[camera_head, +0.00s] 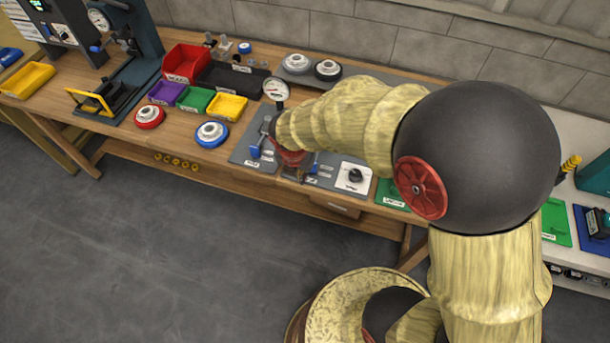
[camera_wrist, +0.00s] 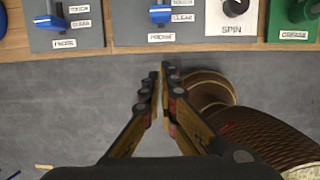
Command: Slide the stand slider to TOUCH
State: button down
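Two blue sliders sit on grey panels labelled PROBE, each with TOUCH and CLEAR labels. In the wrist view the left slider (camera_wrist: 50,22) stands beside the CLEAR label, below TOUCH. The right slider (camera_wrist: 161,14) lies near its TOUCH and CLEAR labels; its exact setting is hard to tell. In the head view the left slider (camera_head: 256,151) shows, and the right slider (camera_head: 315,161) is partly hidden by my arm. A dial gauge (camera_head: 275,89) stands above the left panel. My gripper (camera_wrist: 161,76) appears shut and empty, with floor behind its fingertips, apart from the panels' front edge.
Coloured bins, such as the yellow bin (camera_head: 227,106), and round fixtures stand to the left. The floor (camera_head: 160,250) before the bench is clear.

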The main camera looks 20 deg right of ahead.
jog(key=b, duration=0.3)
send_near(309, 175)
jog(key=s+a+f, duration=0.3)
jog(key=s+f, duration=0.1)
jog(key=f, duration=0.1)
jog(key=w+d, duration=0.1)
jog(key=w+d+b, duration=0.1)
jog(key=w, duration=0.1)
jog(key=shift+d+f, duration=0.2)
jog(key=shift+f, duration=0.15)
jog(key=shift+w+d+r, duration=0.1)
jog(key=shift+w+d, duration=0.2)
jog(key=shift+w, duration=0.1)
jog(key=shift+w+d+r+p, duration=0.15)
jog(key=shift+w+d+p, duration=0.6)
jog(key=shift+w, duration=0.25)
jog(key=shift+w+d, duration=0.35)
jog(key=shift+w, duration=0.15)
